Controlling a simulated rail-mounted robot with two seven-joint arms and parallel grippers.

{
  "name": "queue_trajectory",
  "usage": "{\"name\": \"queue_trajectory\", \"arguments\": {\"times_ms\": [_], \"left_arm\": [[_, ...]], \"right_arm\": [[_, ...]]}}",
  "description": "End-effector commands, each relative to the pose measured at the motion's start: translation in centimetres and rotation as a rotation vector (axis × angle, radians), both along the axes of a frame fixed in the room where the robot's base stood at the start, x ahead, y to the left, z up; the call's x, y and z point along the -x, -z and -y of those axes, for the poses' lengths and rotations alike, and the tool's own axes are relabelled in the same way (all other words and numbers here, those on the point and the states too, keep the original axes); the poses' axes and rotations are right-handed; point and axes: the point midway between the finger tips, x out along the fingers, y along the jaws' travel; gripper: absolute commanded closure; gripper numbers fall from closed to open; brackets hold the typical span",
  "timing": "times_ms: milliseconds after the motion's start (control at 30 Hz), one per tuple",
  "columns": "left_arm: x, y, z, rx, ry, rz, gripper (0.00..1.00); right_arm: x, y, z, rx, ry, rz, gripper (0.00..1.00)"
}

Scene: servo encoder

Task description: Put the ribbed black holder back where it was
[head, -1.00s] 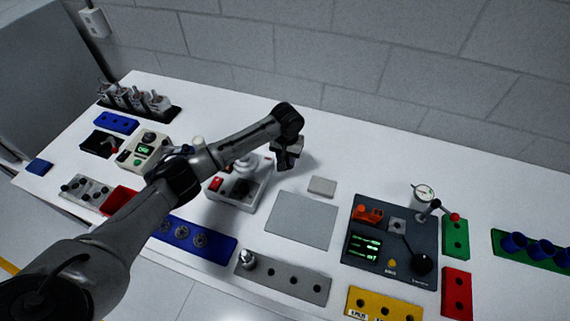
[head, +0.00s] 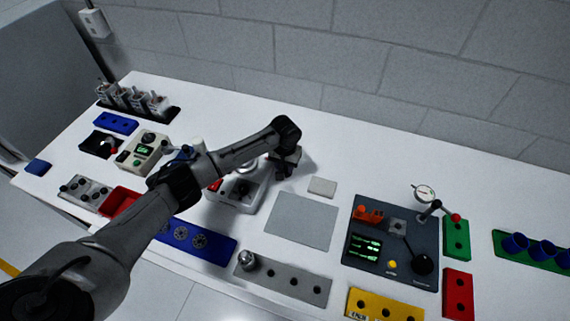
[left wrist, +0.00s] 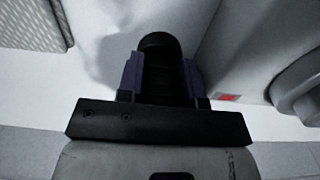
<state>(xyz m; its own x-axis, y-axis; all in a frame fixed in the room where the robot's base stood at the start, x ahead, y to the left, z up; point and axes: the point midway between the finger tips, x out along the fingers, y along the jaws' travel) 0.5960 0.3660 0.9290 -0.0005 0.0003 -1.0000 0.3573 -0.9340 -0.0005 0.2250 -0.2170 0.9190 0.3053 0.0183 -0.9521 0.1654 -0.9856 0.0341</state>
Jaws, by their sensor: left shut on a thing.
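My left gripper (head: 284,172) is over the table just right of the white-and-grey machine (head: 236,193). In the left wrist view its two purple-edged fingers (left wrist: 160,82) are shut on the black holder (left wrist: 159,58), a dark piece with a rounded end that sticks out past the fingertips. Its ribs are hard to make out. In the head view the holder is a small dark shape at the gripper, hard to separate from the fingers. My right gripper is not in view.
The machine's side and red button (left wrist: 228,97) are close on the right in the left wrist view. A small grey block (head: 322,187) and a flat grey plate (head: 302,220) lie to the right. A dark control panel (head: 408,235) stands beyond. The table behind is clear.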

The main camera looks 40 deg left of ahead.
Motion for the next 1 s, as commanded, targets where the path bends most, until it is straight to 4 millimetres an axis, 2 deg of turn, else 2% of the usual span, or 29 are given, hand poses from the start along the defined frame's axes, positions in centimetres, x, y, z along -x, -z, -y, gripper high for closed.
{"name": "queue_trajectory", "arguments": {"times_ms": [133, 433, 567, 800, 1000], "left_arm": [[0.0, 0.0, 0.0, 0.000, 0.000, 0.000, 0.56], [0.0, -0.4, 0.0, 0.000, 0.001, 0.001, 0.56], [0.0, -2.2, 0.0, 0.002, 0.000, 0.002, 0.56], [-0.1, -6.8, 0.0, 0.001, 0.001, 0.003, 0.56], [-0.1, -10.0, 0.0, 0.000, 0.000, 0.002, 0.56]], "right_arm": [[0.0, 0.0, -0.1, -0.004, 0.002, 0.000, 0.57], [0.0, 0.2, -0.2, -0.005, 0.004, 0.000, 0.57], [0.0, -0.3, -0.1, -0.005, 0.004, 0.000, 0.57], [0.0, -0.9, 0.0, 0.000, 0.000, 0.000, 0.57], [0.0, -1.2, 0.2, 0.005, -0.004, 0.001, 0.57]]}}
